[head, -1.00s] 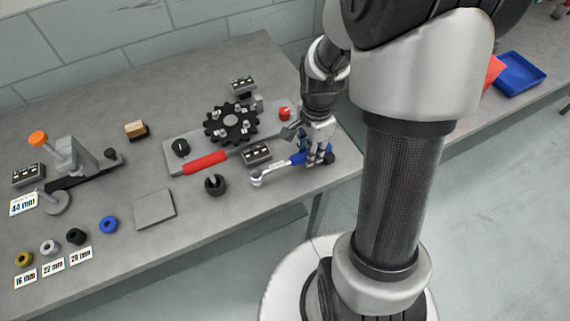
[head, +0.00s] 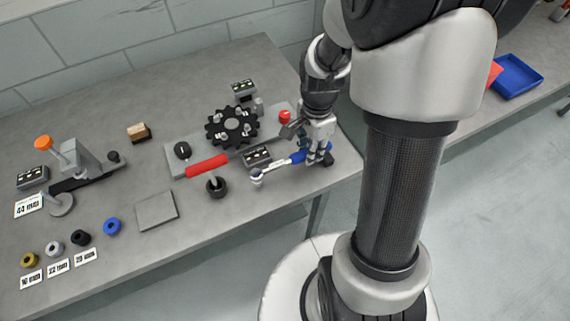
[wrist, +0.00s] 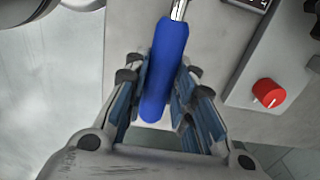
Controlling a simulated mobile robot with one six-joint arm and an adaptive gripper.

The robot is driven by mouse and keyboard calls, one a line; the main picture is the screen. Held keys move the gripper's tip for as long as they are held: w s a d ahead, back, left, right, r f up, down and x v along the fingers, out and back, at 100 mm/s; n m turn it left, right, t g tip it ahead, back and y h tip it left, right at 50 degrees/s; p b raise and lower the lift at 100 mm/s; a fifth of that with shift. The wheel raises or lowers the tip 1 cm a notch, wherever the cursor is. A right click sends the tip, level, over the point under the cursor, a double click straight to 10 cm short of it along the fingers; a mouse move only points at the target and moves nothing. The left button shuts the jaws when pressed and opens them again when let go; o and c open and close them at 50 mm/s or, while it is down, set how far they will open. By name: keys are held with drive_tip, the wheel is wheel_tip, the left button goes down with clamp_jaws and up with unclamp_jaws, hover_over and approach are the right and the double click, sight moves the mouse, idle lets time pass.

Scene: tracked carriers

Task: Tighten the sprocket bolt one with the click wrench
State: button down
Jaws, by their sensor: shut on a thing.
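The click wrench (head: 276,167) has a blue handle and a silver shaft. Its head end lies toward the left, near a dark round cup. In the wrist view the blue handle (wrist: 163,75) is between the fingers of my gripper (wrist: 160,108). My gripper (head: 318,158) is shut on this handle at the right side of the table. The black sprocket (head: 232,126) sits on a grey plate behind the wrench, with several bolts on its face. I cannot tell which of them is bolt one.
A red knob (head: 285,117) is close to my gripper. A dark cup (head: 216,187), a grey square pad (head: 156,211) and several ring-shaped sockets stand to the left. The front middle of the table (head: 200,235) is clear.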

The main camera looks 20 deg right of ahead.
drive_tip(key=shift+r+p, duration=2)
drive_tip(key=shift+r, duration=0.6)
